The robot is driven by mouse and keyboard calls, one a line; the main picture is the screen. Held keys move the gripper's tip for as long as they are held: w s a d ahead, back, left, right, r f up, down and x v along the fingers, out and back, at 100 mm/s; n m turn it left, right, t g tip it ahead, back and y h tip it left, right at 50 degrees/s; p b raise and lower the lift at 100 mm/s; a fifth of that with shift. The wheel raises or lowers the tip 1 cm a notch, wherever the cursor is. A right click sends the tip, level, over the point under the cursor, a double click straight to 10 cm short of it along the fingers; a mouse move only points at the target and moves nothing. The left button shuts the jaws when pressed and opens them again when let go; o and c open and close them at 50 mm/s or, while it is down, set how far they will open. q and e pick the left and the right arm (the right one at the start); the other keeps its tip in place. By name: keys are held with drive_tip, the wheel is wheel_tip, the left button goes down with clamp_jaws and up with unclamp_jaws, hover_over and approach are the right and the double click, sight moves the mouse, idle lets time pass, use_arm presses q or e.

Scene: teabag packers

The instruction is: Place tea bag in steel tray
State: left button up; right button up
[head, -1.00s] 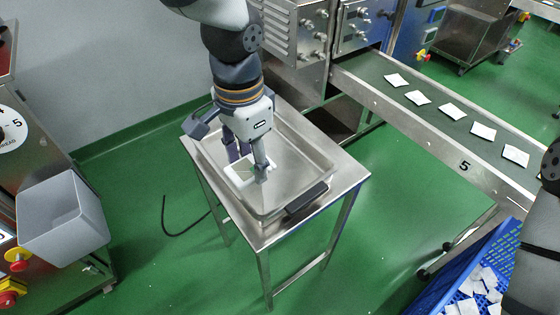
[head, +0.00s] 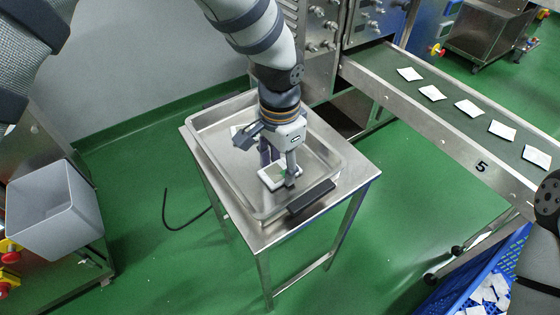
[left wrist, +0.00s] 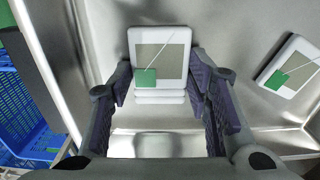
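The steel tray (head: 215,170) stands on a small steel table. My left gripper (head: 278,176) is low inside the tray, its fingers pointing down. A white tea bag (head: 268,181) with a green tag is between its fingertips. My right gripper is out of view.
A conveyor (head: 455,125) with several white packets runs at the right. A blue crate (head: 468,272) with packets is at lower right. A grey bin (head: 65,215) stands at left. The tray has black handles (head: 312,197). Green floor is open around the table.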

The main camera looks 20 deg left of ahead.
sight(280, 171)
use_arm(q)
drive_tip(key=o, duration=0.4)
drive_tip(key=shift+o, duration=0.2)
wheel_tip(280, 171, up, 12)
drive_tip(key=p, duration=0.1)
drive_tip(key=shift+r, duration=0.2)
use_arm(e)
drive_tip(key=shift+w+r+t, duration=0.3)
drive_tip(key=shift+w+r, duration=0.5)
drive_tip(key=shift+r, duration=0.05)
